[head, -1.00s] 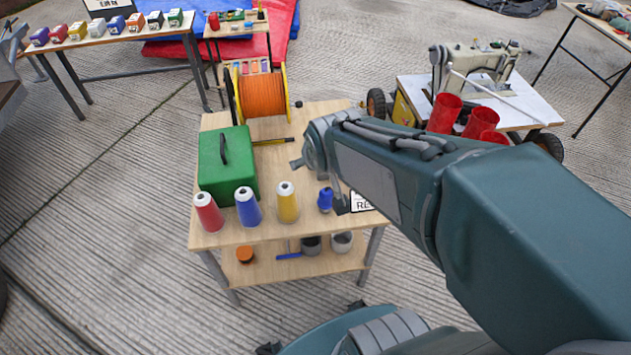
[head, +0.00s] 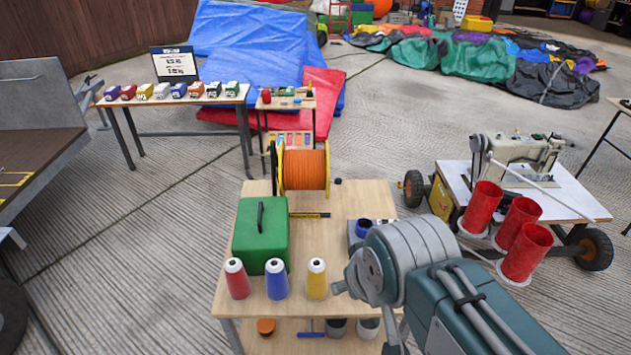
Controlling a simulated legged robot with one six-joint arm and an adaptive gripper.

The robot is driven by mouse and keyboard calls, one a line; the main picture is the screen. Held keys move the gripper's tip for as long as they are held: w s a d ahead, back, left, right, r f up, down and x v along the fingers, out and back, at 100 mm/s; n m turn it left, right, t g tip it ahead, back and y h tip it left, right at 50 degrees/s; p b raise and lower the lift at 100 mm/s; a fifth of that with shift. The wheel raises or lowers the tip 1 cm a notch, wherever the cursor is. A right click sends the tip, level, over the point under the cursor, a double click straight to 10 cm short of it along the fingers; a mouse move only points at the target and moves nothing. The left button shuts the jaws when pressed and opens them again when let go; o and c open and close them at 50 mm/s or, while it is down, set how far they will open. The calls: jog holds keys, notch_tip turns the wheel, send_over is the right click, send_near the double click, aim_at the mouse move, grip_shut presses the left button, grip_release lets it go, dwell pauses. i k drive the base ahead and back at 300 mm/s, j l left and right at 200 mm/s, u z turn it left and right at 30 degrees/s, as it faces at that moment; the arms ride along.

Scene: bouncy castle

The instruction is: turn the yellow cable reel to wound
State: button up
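The yellow cable reel (head: 279,170) stands at the back of the wooden workbench (head: 240,240), with yellow flanges and orange cable (head: 305,170) around its drum. A dark upright part shows at its left side; I cannot make out a handle. My arm comes in from the lower right and ends, as seen, in a grey rounded joint in front of the bench's right side, apart from the reel. My arm hides the front right part of the bench top.
A green box (head: 260,235) stands in front of the reel. Red (head: 237,279), blue (head: 276,280) and yellow (head: 317,279) thread cones line the front edge. A sewing machine cart (head: 455,200) stands right. Bare concrete lies left of the bench.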

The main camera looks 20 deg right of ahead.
aim_at(301, 170)
jog(key=l+u, duration=0.1)
jog(key=l, duration=0.45)
jog(key=k+l+u, duration=0.1)
jog(key=l, duration=0.4)
jog(key=i+l+u, duration=0.1)
jog(key=l, duration=0.2)
jog(key=i+l, duration=0.15)
jog(key=l, duration=0.15)
jog(key=i+l+u, duration=0.15)
jog(key=l, duration=0.2)
jog(key=i+j+u, duration=0.15)
